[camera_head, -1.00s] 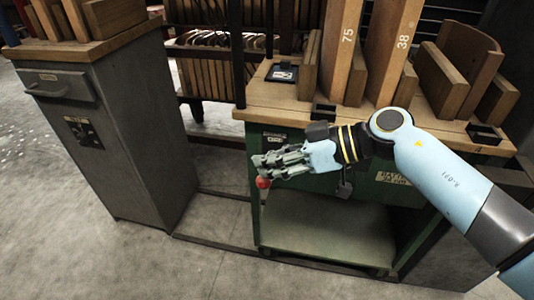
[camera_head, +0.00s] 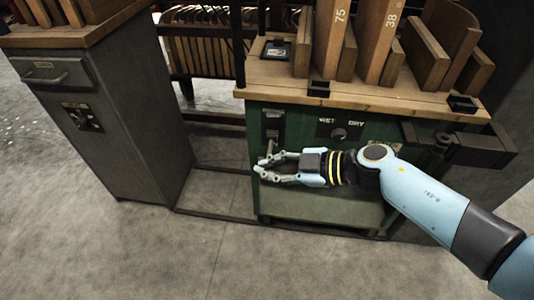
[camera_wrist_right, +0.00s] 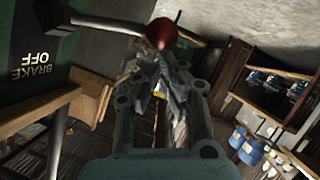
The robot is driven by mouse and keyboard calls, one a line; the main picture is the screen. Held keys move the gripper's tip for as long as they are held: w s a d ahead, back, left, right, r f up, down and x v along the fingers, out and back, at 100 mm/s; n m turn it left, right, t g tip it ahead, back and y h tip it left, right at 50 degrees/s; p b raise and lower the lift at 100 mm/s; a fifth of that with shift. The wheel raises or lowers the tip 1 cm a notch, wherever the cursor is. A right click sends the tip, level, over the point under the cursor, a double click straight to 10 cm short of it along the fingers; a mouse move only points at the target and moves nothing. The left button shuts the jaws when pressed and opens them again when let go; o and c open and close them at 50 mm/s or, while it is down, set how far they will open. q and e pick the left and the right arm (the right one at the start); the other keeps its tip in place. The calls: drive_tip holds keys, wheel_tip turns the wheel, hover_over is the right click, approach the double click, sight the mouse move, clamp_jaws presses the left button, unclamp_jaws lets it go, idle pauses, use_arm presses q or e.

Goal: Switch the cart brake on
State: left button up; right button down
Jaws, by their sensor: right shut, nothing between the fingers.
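The green cart (camera_head: 300,126) stands ahead with a wooden top. Its brake lever (camera_head: 271,146) is on the front face near the left corner, just above my right gripper (camera_head: 260,169). In the right wrist view the lever's red ball knob (camera_wrist_right: 161,33) shows just beyond the fingers, with a plate reading BRAKE OFF (camera_wrist_right: 38,68) upside down beside it. In the head view the knob is not visible. My right gripper is shut with nothing in it, below the lever; whether it touches the lever I cannot tell. My left gripper is out of view.
A WET/DRY knob (camera_head: 338,134) sits on the cart front right of the lever. A vise (camera_head: 465,147) juts out at the cart's right. Wooden boards stand on the top. A grey cabinet (camera_head: 125,120) stands left, with open floor in front.

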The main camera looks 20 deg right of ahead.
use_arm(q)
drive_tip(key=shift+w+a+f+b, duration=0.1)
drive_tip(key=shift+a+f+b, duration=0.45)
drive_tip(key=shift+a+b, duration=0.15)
use_arm(e)
wheel_tip(320, 180, down, 4)
drive_tip(key=shift+a+r+n+t, duration=0.1)
drive_tip(key=shift+r+n+t, duration=0.05)
drive_tip(key=shift+n+t, duration=0.6)
